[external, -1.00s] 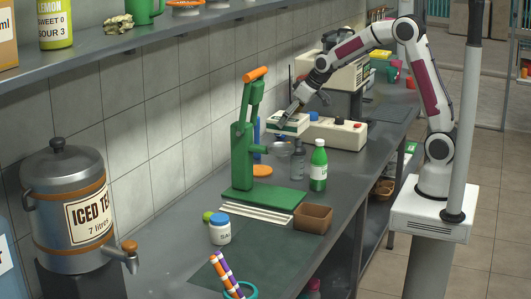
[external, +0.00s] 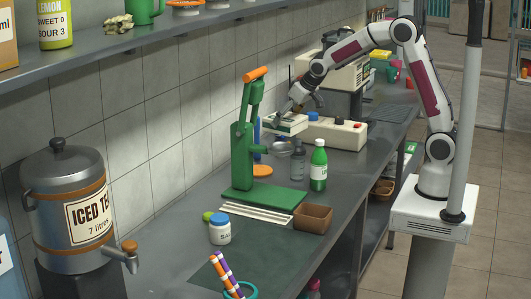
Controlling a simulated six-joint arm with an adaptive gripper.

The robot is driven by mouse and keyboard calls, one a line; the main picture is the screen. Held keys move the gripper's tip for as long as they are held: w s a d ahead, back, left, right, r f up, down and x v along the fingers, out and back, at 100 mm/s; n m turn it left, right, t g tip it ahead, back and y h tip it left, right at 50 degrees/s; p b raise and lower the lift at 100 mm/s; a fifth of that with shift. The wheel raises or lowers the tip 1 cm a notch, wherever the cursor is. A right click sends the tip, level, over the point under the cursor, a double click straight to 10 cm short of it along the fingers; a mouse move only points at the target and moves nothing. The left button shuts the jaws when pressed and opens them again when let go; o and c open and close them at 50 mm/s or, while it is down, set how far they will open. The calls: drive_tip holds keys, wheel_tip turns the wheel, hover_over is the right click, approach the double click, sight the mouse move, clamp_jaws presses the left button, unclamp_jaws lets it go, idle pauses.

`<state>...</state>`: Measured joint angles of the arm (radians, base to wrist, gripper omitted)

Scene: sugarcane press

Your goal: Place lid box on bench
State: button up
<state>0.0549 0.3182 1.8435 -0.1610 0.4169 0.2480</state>
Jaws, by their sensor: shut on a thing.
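A small white box with a green side (external: 286,125), which looks like the lid box, is held at my gripper (external: 283,115). My gripper is shut on it from above, and its fingers cover part of the top. The box is roughly level in the picture, just right of the green press (external: 243,150) and left of a cream machine. The grey bench (external: 200,247) runs below. I cannot tell how far the box is above the bench.
A brown tray (external: 313,218) sits near the bench edge.

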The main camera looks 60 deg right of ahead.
drive_tip(key=s+d+f+m+g+h, duration=0.1)
drive_tip(key=s+d+f+m+g, duration=0.1)
drive_tip(key=d+m, duration=0.3)
drive_tip(key=s+d+f+m+g+h, duration=0.2)
drive_tip(key=s+d+f+m, duration=0.2)
drive_tip(key=d, duration=0.7)
drive_tip(key=s+d+f+m+g+h, duration=0.2)
drive_tip(key=s+d+f+m, duration=0.1)
drive_tip(key=d+m, duration=0.4)
drive_tip(key=shift+d+g, duration=0.3)
drive_tip(key=shift+d, duration=0.45)
drive_tip(key=shift+f, duration=0.2)
approach(330, 156)
drive_tip(key=shift+s+d, duration=0.2)
drive_tip(key=shift+d, duration=1)
drive_tip(key=shift+f, duration=1.9)
drive_tip(key=shift+f, duration=0.15)
